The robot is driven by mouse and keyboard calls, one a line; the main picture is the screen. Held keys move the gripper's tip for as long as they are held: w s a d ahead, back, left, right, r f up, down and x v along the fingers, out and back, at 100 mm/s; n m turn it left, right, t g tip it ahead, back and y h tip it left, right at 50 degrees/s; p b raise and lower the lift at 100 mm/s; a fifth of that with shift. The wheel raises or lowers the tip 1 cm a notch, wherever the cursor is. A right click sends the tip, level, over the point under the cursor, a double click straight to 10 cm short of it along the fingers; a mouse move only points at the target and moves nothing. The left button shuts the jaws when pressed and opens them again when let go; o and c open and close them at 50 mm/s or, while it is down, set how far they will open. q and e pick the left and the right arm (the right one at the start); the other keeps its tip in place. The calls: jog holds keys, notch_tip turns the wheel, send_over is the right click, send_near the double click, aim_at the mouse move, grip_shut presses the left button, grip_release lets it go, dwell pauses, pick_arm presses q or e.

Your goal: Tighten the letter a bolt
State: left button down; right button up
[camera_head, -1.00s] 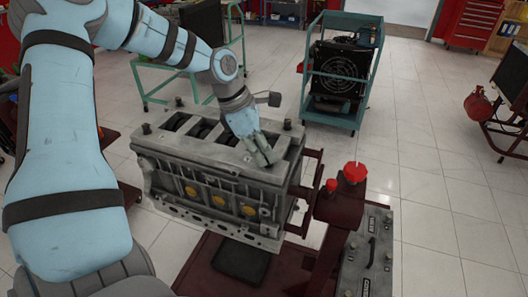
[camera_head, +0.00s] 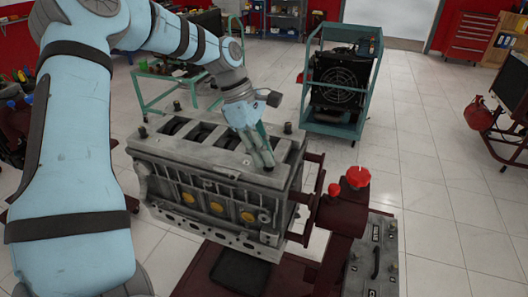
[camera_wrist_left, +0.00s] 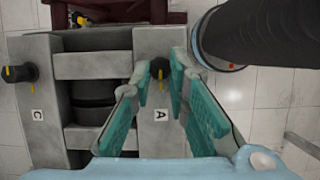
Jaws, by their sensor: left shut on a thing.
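The letter A bolt (camera_wrist_left: 160,68), dark with a yellow mark, stands on the grey engine block's top face, with the white A label (camera_wrist_left: 161,115) below it in the left wrist view. The engine block (camera_head: 215,207) is in the middle of the head view. My left gripper (camera_head: 262,162) points down at the block's top near its right end. In the left wrist view its teal fingers (camera_wrist_left: 162,80) are on both sides of the A bolt and shut on it. In the head view the fingers hide this bolt. My right gripper is out of view.
Another bolt (camera_wrist_left: 18,74) stands by a C label (camera_wrist_left: 37,115), left of an open cylinder. A dark red stand with a red knob (camera_head: 358,177) is right of the block. A teal-framed cart (camera_head: 342,80) stands behind.

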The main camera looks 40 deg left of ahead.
pick_arm(q)
jog(key=shift+s, duration=0.1)
jog(key=c, duration=1.5)
grip_release()
jog(key=shift+d, duration=0.1)
jog(key=shift+c, duration=0.2)
jog(key=v, duration=1.2)
